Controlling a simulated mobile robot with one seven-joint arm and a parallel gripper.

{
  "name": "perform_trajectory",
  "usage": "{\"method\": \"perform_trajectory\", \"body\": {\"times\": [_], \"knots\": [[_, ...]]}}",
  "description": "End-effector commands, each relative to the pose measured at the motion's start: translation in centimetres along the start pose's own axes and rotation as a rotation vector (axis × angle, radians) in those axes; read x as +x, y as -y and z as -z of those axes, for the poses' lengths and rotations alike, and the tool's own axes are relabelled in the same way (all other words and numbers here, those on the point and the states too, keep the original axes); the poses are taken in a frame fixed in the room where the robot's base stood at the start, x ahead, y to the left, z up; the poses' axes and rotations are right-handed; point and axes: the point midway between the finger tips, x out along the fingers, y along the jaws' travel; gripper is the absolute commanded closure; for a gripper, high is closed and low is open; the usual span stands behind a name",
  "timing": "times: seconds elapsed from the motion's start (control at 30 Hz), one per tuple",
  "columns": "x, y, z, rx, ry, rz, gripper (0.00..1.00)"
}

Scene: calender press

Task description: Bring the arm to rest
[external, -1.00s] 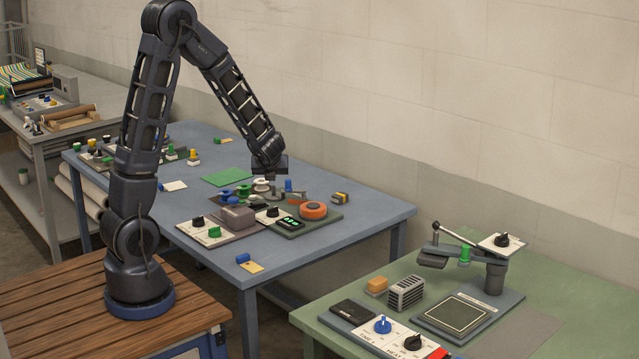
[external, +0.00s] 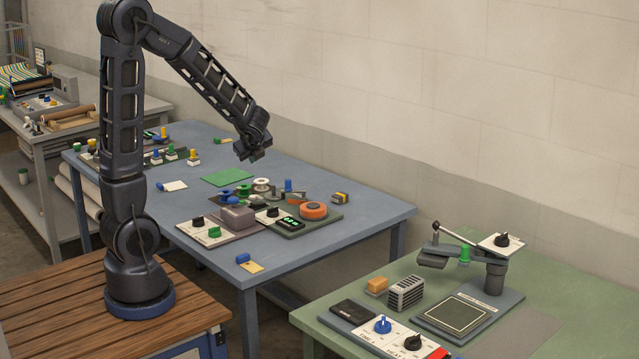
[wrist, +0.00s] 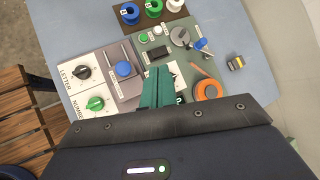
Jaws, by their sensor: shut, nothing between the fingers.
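My gripper (external: 254,157) hangs above the blue table (external: 350,214), higher than the devices on it, touching nothing. In the wrist view its green fingers (wrist: 156,90) are together with nothing between them. My arm rises from its base on the wooden bench, bends at the top and slopes down to the right. Below the gripper in the wrist view are a panel with LETTER and NUMBER knobs (wrist: 88,88) and a grey-green device board with an orange ring (wrist: 207,90).
Blue, green and white spools (wrist: 154,9) stand by the device board. A green mat (external: 227,178) lies farther back. A green table (external: 560,298) at right holds a press and knobs. A plain wall runs behind. The air around the arm looks clear.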

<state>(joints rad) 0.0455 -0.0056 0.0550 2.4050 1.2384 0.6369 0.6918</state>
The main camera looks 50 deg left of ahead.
Motion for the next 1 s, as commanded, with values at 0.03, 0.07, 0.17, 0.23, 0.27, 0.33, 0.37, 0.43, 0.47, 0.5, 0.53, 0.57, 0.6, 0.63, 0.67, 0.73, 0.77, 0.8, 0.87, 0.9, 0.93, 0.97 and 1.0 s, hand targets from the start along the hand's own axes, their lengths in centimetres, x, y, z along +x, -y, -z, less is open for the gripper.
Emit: {"method": "perform_trajectory", "body": {"times": [0.03, 0.07, 0.17, 0.23, 0.27, 0.33, 0.37, 0.43, 0.47, 0.5, 0.53, 0.57, 0.6, 0.63, 0.67, 0.73, 0.77, 0.8, 0.87, 0.9, 0.93, 0.97, 1.0], "knots": [[-1.3, -0.6, -0.7, -0.085, -0.004, -0.007, 1.0], [-2.0, -1.1, -1.0, -0.137, -0.009, -0.013, 1.0], [-4.2, -2.5, -1.9, -0.309, -0.026, -0.038, 1.0], [-5.7, -3.6, -2.3, -0.426, -0.041, -0.058, 1.0], [-6.4, -4.0, -2.4, -0.476, -0.048, -0.066, 1.0], [-7.9, -5.2, -2.7, -0.591, -0.067, -0.087, 1.0], [-8.5, -5.6, -2.8, -0.64, -0.076, -0.096, 1.0], [-10.0, -6.7, -2.8, -0.753, -0.099, -0.119, 1.0], [-10.6, -7.2, -2.9, -0.801, -0.109, -0.129, 1.0], [-11.5, -7.8, -2.8, -0.864, -0.123, -0.143, 1.0], [-12.1, -8.3, -2.8, -0.91, -0.135, -0.154, 1.0], [-12.7, -8.8, -2.7, -0.957, -0.147, -0.166, 1.0], [-13.6, -9.4, -2.6, -1.018, -0.163, -0.182, 1.0], [-14.2, -9.8, -2.5, -1.062, -0.177, -0.194, 1.0], [-14.8, -10.2, -2.4, -1.108, -0.191, -0.207, 1.0], [-16.3, -11.3, -2.0, -1.209, -0.225, -0.239, 1.0], [-16.9, -11.7, -1.8, -1.253, -0.241, -0.253, 1.0], [-17.8, -12.3, -1.6, -1.308, -0.261, -0.273, 1.0], [-19.0, -13.1, -1.1, -1.39, -0.295, -0.304, 1.0], [-19.9, -13.6, -0.8, -1.442, -0.317, -0.327, 1.0], [-20.5, -14.0, -0.6, -1.48, -0.334, -0.344, 1.0], [-21.1, -14.3, -0.3, -1.516, -0.352, -0.36, 1.0], [-21.9, -14.8, 0.0, -1.561, -0.375, -0.383, 1.0]]}}
